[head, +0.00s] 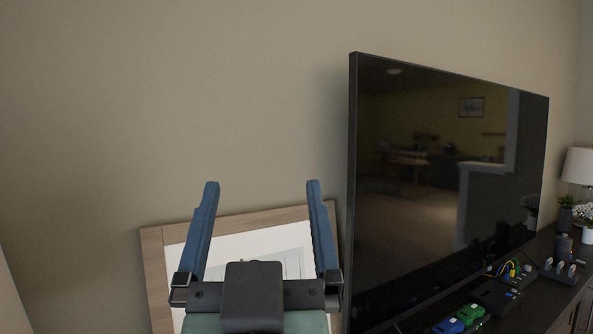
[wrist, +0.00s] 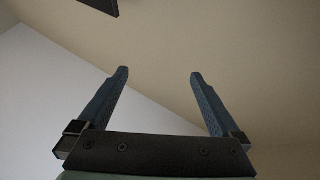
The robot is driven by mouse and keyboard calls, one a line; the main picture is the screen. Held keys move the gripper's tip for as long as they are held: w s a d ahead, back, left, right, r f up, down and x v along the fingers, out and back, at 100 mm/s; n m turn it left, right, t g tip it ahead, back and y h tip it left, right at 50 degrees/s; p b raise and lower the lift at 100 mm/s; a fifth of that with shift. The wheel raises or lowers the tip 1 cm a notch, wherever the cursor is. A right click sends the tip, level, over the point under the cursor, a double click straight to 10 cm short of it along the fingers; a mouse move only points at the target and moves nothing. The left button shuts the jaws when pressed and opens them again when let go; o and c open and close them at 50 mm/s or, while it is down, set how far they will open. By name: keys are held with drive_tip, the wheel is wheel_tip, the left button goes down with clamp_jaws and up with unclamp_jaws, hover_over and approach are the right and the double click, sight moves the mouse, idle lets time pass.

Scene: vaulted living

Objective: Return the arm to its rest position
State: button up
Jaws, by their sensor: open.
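My gripper (head: 260,190) is raised in the lower middle of the head view, with its two blue fingers spread wide and pointing up. Nothing is between the fingers. In the wrist view my gripper (wrist: 158,75) also shows open and empty, against a plain wall and a pale surface. A framed picture (head: 155,265) is behind my gripper and partly hidden by it. A large television (head: 450,170) stands just to the right of the fingers.
A dark cabinet (head: 540,300) runs under the television. On it are a green toy car (head: 470,313), a blue toy car (head: 449,325), devices with coloured wires (head: 512,270), a plant (head: 566,212) and a lamp (head: 578,165). The wall at left and above is bare.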

drive_tip(key=s+d+r+m+t+h, duration=0.1)
drive_tip(key=s+d+r+t, duration=0.2)
drive_tip(key=s+r, duration=0.3)
drive_tip(key=shift+s+d+r+h, duration=0.15)
drive_tip(key=shift+s+r+h, duration=0.2)
drive_tip(key=shift+r, duration=0.35)
